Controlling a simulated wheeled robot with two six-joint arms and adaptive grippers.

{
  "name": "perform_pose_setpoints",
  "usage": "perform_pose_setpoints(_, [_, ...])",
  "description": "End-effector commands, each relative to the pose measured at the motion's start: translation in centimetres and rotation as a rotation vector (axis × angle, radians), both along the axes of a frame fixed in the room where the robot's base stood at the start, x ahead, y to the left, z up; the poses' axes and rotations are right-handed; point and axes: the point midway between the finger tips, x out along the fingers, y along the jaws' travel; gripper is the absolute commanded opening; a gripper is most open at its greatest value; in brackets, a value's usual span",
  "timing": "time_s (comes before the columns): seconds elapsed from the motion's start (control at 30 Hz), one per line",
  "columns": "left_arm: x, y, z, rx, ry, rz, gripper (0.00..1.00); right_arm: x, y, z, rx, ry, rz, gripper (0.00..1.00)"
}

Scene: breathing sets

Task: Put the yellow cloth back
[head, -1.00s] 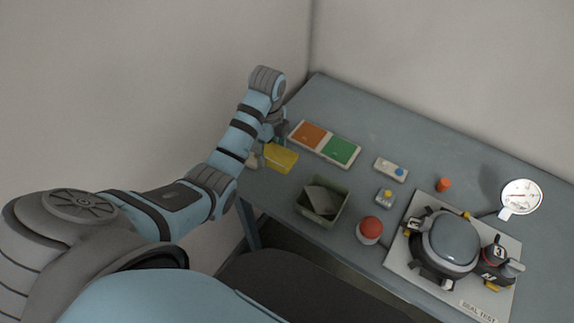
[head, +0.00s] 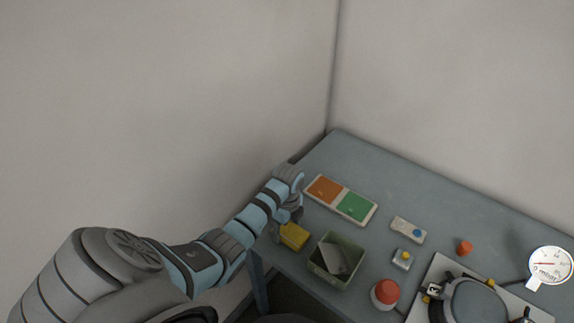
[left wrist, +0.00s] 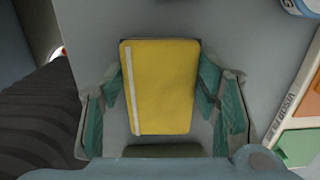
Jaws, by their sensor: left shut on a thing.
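The yellow cloth (head: 294,236), a folded pad with a pale stripe along one side, is at the left end of the grey table. In the left wrist view the cloth (left wrist: 165,85) lies between the two green-padded fingers. My left gripper (head: 285,222) is shut on the cloth, reaching in from the left. I cannot tell whether the cloth touches the table. A white tray (head: 368,221) with an orange and a green panel lies behind and to the right of the cloth. My right gripper is not in view.
A green open box (head: 320,270) with a grey piece inside stands right of the cloth. A red-topped object (head: 385,293), a small yellow-buttoned block (head: 402,259), a blue-buttoned block (head: 408,230), an orange cylinder (head: 465,247) and a gauge (head: 551,265) stand farther right. The table's back is clear.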

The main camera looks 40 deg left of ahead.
Motion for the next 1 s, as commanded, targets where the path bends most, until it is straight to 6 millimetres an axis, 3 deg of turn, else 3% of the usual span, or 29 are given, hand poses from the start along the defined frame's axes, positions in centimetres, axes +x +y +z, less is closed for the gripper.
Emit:
perform_pose_setpoints(0.27, [0.0, 0.0, -0.1, 0.000, -0.001, 0.000, 0.11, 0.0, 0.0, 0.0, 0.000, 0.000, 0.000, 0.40])
perform_pose_setpoints(0.3, [0.0, 0.0, -0.1, 0.000, -0.001, 0.000, 0.62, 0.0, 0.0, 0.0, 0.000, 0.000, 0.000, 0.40])
perform_pose_setpoints(0.4, [0.0, 0.0, 0.0, 0.000, -0.001, 0.000, 0.76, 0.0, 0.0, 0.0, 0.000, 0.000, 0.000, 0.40])
perform_pose_setpoints(0.77, [0.1, 0.0, 0.4, 0.000, -0.002, -0.001, 0.76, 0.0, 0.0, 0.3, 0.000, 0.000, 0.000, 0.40])
perform_pose_setpoints(0.93, [0.3, -0.3, 3.7, 0.000, -0.004, -0.005, 0.76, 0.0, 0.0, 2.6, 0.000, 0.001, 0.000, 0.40])
perform_pose_setpoints(1.0, [0.7, -0.8, 5.1, 0.000, -0.008, -0.016, 0.76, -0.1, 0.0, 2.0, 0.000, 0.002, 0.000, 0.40])
